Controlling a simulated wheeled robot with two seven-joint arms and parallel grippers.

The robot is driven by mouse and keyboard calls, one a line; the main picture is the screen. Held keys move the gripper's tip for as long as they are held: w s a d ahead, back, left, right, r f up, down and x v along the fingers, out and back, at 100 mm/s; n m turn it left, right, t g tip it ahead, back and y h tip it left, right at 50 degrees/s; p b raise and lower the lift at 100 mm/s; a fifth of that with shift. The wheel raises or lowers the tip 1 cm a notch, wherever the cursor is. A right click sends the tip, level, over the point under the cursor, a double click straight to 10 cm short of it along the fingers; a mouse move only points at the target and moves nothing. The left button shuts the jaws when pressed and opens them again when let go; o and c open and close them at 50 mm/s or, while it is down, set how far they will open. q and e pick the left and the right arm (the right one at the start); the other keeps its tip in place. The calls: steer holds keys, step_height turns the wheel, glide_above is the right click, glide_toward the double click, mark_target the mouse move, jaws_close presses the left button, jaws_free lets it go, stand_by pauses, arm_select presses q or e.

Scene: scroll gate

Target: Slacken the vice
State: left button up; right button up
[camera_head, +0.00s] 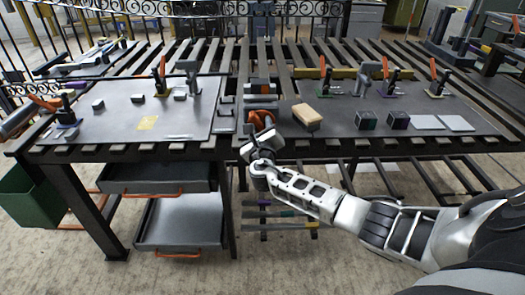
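The vice (260,88) appears to be the grey and orange block at the middle of the workbench's front, in the gap between two metal plates. My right arm comes in from the right. Its gripper (259,132) is at the bench's front edge, just in front of the vice. An orange part (262,118) shows at the gripper's tip; I cannot tell if it is a vice handle or part of the gripper. The fingers are too small and overlapped to show whether they are open or touching the vice. My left gripper is not in view.
The slatted workbench (305,57) carries a left plate (112,118) and a right plate (345,112). Toggle clamps (437,80) stand on them. A wooden block (307,117) and dark cubes (366,120) lie right of the gripper. Open drawers (180,222) hang below left.

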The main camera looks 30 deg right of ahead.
steer(key=v, duration=1.3)
steer(key=shift+d, duration=0.1)
steer(key=s+a+f+m+g+y, duration=0.2)
steer(key=s+a+f+m+y, duration=0.15)
steer(key=f+m, duration=0.2)
steer(key=s+a+f+m+g+y, duration=0.25)
steer(key=s+a+f+m, duration=0.2)
steer(key=f, duration=0.25)
steer(key=s+a+f+m+y, duration=0.2)
steer(key=s+m, duration=0.5)
steer(key=m, duration=0.5)
steer(key=s+a+f+m+y, duration=0.2)
steer(key=s+a+m+y, duration=0.2)
steer(key=m, duration=0.8)
steer(key=s+a, duration=0.2)
steer(key=s, duration=0.1)
steer(key=shift+f+g, duration=0.35)
